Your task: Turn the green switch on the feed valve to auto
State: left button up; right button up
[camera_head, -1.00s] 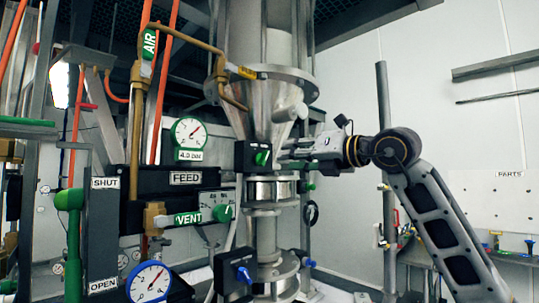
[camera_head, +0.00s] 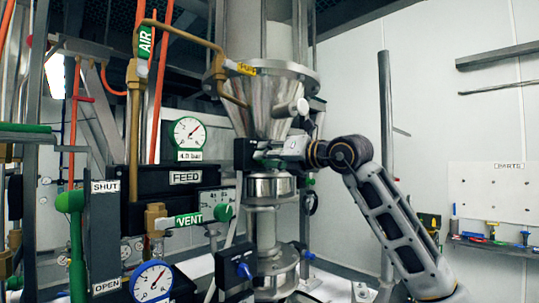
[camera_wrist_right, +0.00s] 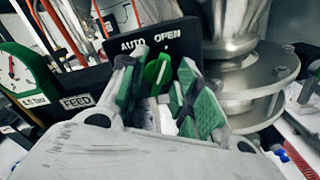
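The feed valve's black switch box (camera_head: 243,154) sits below the steel cone in the head view. In the right wrist view the box (camera_wrist_right: 112,62) carries AUTO and OPEN labels, and the green switch (camera_wrist_right: 157,70) stands out below them. My right gripper (camera_wrist_right: 165,98) is open, its green-padded fingers on either side of the switch. Whether either pad touches the switch I cannot tell. In the head view my right gripper (camera_head: 266,152) is against the front of the box and largely hides the switch. My left gripper is not in view.
A black FEED box (camera_head: 150,182), a pressure gauge (camera_head: 187,133) and a green VENT handle (camera_head: 223,212) stand left of the valve. A steel flange (camera_wrist_right: 262,95) lies close to the right finger. Free room lies to the right.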

grip_shut()
